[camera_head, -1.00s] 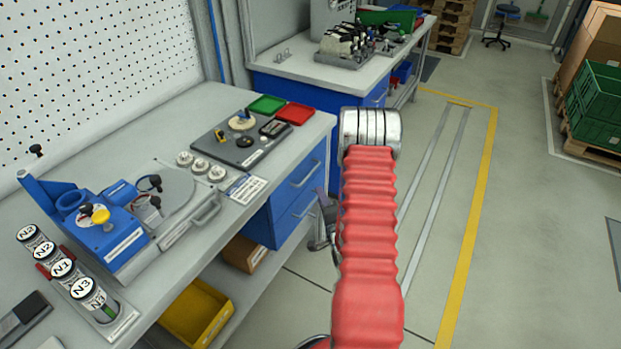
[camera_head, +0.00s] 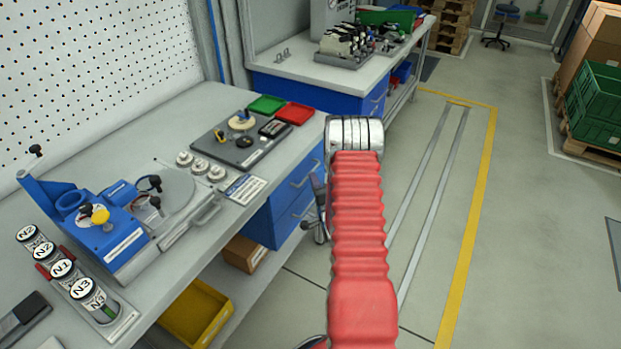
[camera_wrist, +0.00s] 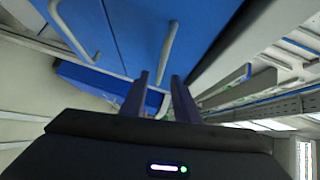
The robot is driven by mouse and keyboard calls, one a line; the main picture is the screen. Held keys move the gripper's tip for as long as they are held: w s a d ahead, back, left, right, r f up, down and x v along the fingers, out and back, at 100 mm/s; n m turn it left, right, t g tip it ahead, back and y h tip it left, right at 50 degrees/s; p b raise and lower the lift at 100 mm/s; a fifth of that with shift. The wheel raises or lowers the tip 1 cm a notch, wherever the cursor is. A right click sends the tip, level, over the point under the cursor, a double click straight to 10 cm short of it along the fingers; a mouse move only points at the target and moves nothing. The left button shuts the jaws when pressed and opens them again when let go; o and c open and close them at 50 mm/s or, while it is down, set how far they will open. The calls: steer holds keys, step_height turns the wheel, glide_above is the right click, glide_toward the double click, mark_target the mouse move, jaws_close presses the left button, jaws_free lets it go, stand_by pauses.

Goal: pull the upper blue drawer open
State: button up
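The upper blue drawer (camera_head: 288,187) is under the front of the near bench and looks shut. Its grey bar handle (camera_head: 306,172) is on its front, above the lower blue drawer (camera_head: 291,219). In the wrist view, the upper drawer's handle (camera_wrist: 168,48) runs down toward the gap between my fingers, and the lower drawer's handle (camera_wrist: 72,32) is further left. My gripper (camera_wrist: 162,82) is open, its two dark fingers apart. I cannot tell whether they touch the handle. In the head view my red arm partly hides the gripper beside the drawers.
The near bench (camera_head: 130,120) carries a blue fixture (camera_head: 105,235), labelled cylinders and a dark tray (camera_head: 240,142). A yellow bin (camera_head: 197,313) and a cardboard box (camera_head: 245,253) sit below.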

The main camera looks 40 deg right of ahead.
steer(key=shift+x, duration=2.4)
steer(key=shift+f, duration=0.1)
jaws_close()
steer(key=shift+s, duration=0.1)
steer(key=shift+a+f, duration=0.1)
steer(key=shift+a, duration=0.05)
